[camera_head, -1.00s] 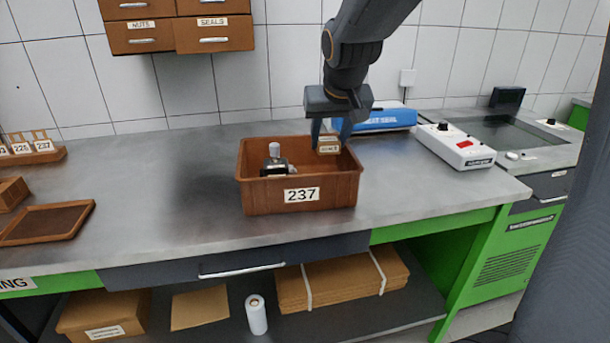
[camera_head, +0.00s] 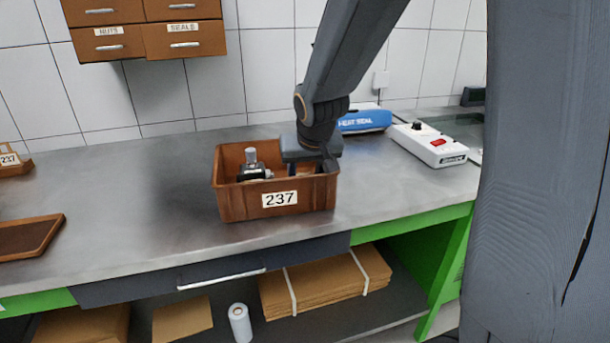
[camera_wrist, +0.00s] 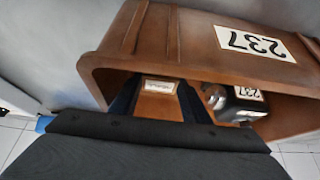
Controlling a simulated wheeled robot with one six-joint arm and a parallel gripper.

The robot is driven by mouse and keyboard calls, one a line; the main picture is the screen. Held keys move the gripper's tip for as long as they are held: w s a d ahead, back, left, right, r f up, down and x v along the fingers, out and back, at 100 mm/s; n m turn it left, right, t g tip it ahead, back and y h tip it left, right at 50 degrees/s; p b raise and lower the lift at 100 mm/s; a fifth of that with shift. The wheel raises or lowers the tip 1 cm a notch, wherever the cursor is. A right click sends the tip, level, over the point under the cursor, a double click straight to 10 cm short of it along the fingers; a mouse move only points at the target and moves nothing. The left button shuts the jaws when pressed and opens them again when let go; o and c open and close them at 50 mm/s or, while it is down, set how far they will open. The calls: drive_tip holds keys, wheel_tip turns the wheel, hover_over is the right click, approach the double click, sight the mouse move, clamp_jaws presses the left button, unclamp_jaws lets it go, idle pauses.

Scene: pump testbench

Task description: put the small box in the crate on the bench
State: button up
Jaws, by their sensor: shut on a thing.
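The brown crate (camera_head: 236,206) labelled 237 stands on the grey bench. My gripper (camera_head: 312,168) reaches down into its right part, fingers below the rim. In the wrist view, my gripper (camera_wrist: 158,100) is shut on the small brown box (camera_wrist: 158,106), which has a white label and sits between the two fingers inside the crate's walls (camera_wrist: 180,42). In the head view the box is hidden by the gripper and crate wall. I cannot tell whether the box touches the crate floor.
A dark pump-like part (camera_head: 252,170) with a grey top stands in the crate's left part, also in the wrist view (camera_wrist: 238,104), close beside a finger. A blue heat sealer (camera_head: 366,121) and a white control box (camera_head: 428,146) stand behind right. Drawers (camera_head: 146,27) hang above.

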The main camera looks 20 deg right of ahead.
drive_tip(key=shift+f, duration=0.15)
drive_tip(key=o, duration=0.8)
drive_tip(key=shift+c, duration=0.2)
drive_tip(key=shift+s+r, duration=0.1)
drive_tip(key=shift+r, duration=0.4)
drive_tip(key=v, duration=1.1)
drive_tip(key=shift+p, duration=0.3)
drive_tip(key=shift+s+r, duration=0.15)
drive_tip(key=shift+s, duration=0.05)
